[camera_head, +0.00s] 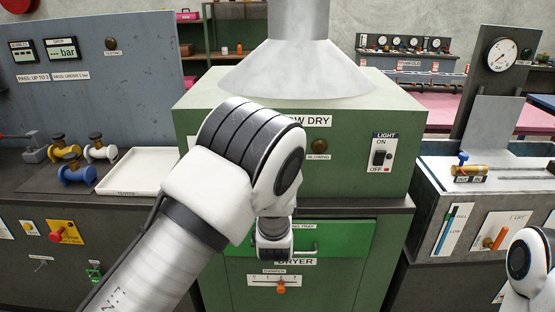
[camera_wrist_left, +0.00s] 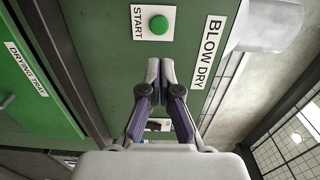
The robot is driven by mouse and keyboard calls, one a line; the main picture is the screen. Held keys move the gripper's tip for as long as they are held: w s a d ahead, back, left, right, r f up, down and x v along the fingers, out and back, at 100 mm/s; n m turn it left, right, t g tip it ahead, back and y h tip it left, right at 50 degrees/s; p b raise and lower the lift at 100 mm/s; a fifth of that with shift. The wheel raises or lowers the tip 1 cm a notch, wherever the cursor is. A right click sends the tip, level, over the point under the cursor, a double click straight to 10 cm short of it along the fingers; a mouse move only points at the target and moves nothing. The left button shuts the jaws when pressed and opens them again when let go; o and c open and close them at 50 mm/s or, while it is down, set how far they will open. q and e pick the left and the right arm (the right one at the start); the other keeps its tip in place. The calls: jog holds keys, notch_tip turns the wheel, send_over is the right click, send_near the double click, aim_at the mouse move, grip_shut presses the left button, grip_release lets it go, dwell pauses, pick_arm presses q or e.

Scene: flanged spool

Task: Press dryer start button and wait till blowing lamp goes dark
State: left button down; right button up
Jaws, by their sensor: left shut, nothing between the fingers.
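The green dryer (camera_head: 350,185) stands in the middle of the head view under a grey hood. Its green round start button (camera_wrist_left: 158,25) sits on a white START plate in the left wrist view. My left gripper (camera_wrist_left: 160,70) is shut and empty, with its fingertips just below that plate in the picture; whether they touch the panel I cannot tell. In the head view my left arm hides the button and the gripper. The BLOWING lamp (camera_head: 319,146) looks dark brown and unlit. My right gripper is out of view; only part of my right arm shows at the lower right.
A LIGHT switch (camera_head: 380,158) is right of the lamp. The green drying tray front (camera_head: 345,238) and an orange damper slider (camera_head: 281,287) are below. A white tray (camera_head: 138,171) and colored spools lie on the left bench. A gauge stand (camera_head: 501,55) is at right.

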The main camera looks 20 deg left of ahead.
pick_arm(q)
jog(key=p+x, duration=0.2)
jog(key=x, duration=1)
jog(key=shift+a+f+p, duration=0.15)
jog(key=shift+a+p, duration=0.05)
jog(key=shift+p, duration=0.2)
jog(key=shift+w, duration=0.15)
